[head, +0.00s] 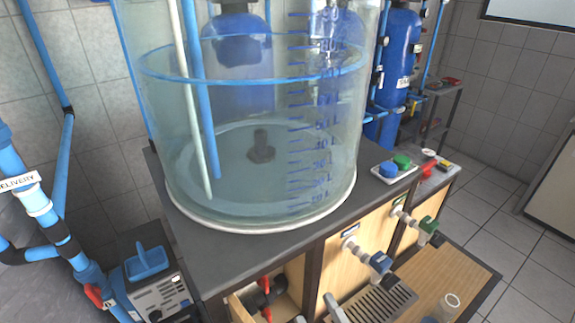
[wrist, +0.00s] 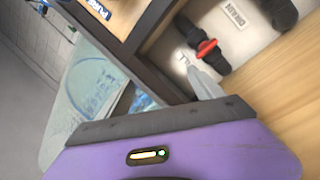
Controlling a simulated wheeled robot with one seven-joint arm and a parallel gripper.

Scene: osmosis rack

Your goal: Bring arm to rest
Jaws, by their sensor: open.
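My gripper (head: 318,313) shows at the bottom edge of the head view, where two grey fingertips stand apart in front of the wooden cabinet front. It is open with nothing between the fingers. The same valve (head: 266,290) sits in an open bay left of the fingers in the head view. Most of my arm is out of view.
A large clear tank (head: 255,185) of water stands on a dark counter (head: 215,248). Taps with a blue handle (head: 381,262) and a green handle (head: 429,226) stick out from the front. A slotted drip tray (head: 375,304) and a small glass (head: 450,304) sit below.

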